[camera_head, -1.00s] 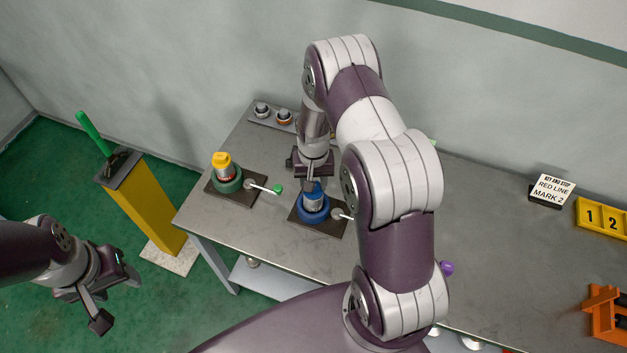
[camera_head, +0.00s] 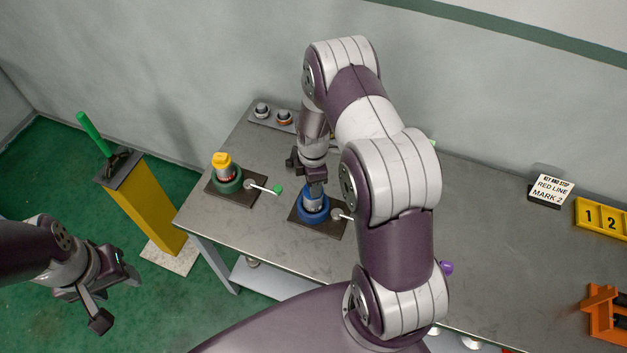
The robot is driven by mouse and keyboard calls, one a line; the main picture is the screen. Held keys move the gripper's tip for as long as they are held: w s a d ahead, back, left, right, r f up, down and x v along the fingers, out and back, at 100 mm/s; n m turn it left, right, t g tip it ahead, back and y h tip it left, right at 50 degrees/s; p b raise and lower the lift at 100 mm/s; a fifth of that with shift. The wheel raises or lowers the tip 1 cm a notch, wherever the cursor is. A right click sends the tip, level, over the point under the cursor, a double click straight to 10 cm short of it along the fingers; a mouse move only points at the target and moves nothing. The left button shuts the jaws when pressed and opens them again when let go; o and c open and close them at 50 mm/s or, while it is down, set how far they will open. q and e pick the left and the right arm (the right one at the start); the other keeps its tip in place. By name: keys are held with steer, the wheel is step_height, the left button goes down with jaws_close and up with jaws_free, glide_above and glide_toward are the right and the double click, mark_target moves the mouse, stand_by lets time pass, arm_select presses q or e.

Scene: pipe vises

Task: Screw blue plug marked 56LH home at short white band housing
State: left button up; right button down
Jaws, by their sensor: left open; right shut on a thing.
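My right gripper (camera_head: 315,183) points down over the vise with the blue ring (camera_head: 311,211) and is shut on the blue plug, which it mostly hides. The mark on the plug and the band on the housing are too small to read. My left gripper (camera_head: 113,296) is open and empty at the lower left, over the green floor, away from the table.
A green-ringed vise (camera_head: 228,184) holds a housing with a yellow plug (camera_head: 222,160) to the left. Lever handles stick out beside both vises. A tray (camera_head: 270,119) with small fittings lies behind. A sign (camera_head: 553,188), yellow number plate (camera_head: 603,217) and orange stand (camera_head: 604,315) are at right.

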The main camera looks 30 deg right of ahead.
steer(key=n, duration=0.5)
steer(key=shift+n, duration=0.4)
steer(key=n, duration=0.2)
steer(key=shift+n, duration=0.3)
steer(key=c, duration=0.7)
jaws_free()
steer(key=shift+r+p, duration=1.05)
steer(key=shift+r, duration=0.15)
steer(key=shift+f, duration=0.15)
